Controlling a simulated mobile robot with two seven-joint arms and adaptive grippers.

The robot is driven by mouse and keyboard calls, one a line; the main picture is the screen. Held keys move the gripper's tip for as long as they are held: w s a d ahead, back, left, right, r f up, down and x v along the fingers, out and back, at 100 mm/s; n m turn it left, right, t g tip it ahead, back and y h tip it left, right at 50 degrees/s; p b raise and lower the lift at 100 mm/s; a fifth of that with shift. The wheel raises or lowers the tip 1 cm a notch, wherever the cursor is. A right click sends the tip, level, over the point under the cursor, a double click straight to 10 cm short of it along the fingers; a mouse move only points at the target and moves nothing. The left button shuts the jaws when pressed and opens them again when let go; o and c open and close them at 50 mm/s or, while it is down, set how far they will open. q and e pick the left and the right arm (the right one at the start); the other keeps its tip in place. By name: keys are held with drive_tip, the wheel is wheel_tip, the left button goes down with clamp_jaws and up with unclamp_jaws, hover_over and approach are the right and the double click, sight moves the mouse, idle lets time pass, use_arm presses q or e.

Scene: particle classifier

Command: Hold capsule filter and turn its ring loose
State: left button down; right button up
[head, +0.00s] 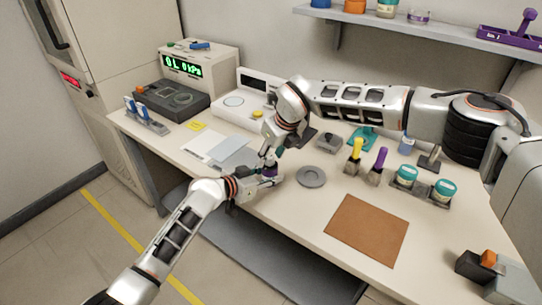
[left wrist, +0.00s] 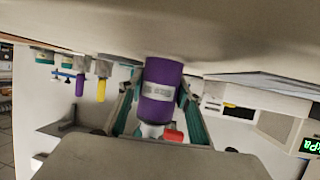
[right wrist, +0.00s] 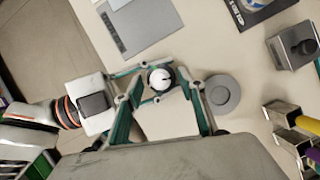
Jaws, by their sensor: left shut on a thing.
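The capsule filter (left wrist: 160,92) is a purple cylinder with a pale label band, and a red piece shows beside its end in the left wrist view. My left gripper (left wrist: 160,98) is shut on its body, one finger on each side. In the head view the filter (head: 270,171) is a small purple patch near the table's front edge, mostly hidden by my grippers. The right wrist view looks onto its round white end with a dark ring (right wrist: 160,78). My right gripper (right wrist: 166,88) is open, its fingers on either side of this end with gaps.
A grey round disc (head: 311,177) lies just right of the grippers. Yellow and purple-handled tools (head: 355,152) stand in holders further right, near teal-lidded jars (head: 407,176). A brown mat (head: 368,229) lies at the front right. Flat grey plates (head: 232,152) lie to the left.

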drive_tip(key=v, duration=1.1)
drive_tip(key=shift+s+r, duration=0.15)
drive_tip(key=shift+r, duration=0.1)
drive_tip(key=shift+d, duration=0.15)
use_arm(q)
drive_tip(key=c, duration=1.4)
unclamp_jaws()
drive_tip(key=shift+o, duration=0.2)
drive_tip(key=shift+a, duration=0.1)
